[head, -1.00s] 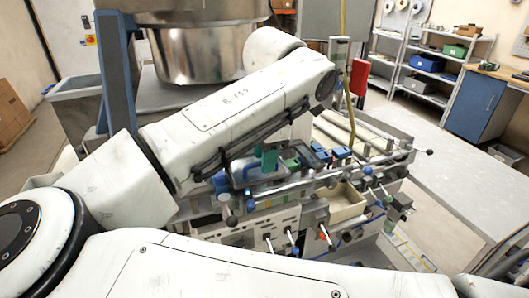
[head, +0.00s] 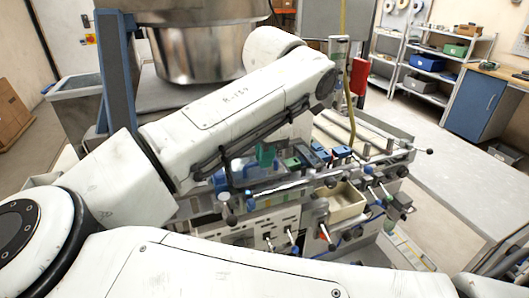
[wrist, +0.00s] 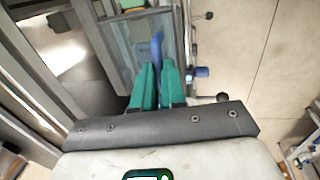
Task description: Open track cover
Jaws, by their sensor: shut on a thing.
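My gripper (wrist: 158,72) shows in the wrist view with its two green fingers close together on a curved blue handle (wrist: 157,45). The handle rises beside a grey-blue panel (wrist: 138,40), which looks like the track cover. In the head view the green fingertips of my gripper (head: 265,154) are over the left part of the machine, beyond my arm. The cover is partly hidden there by my arm and is hard to make out. I cannot tell its exact angle.
The machine carries rails, several levers and a cream tray (head: 346,203) to the right of my gripper. A large metal bowl (head: 200,50) stands behind my arm. A blue knob (wrist: 202,72) sits close to the right of my fingers.

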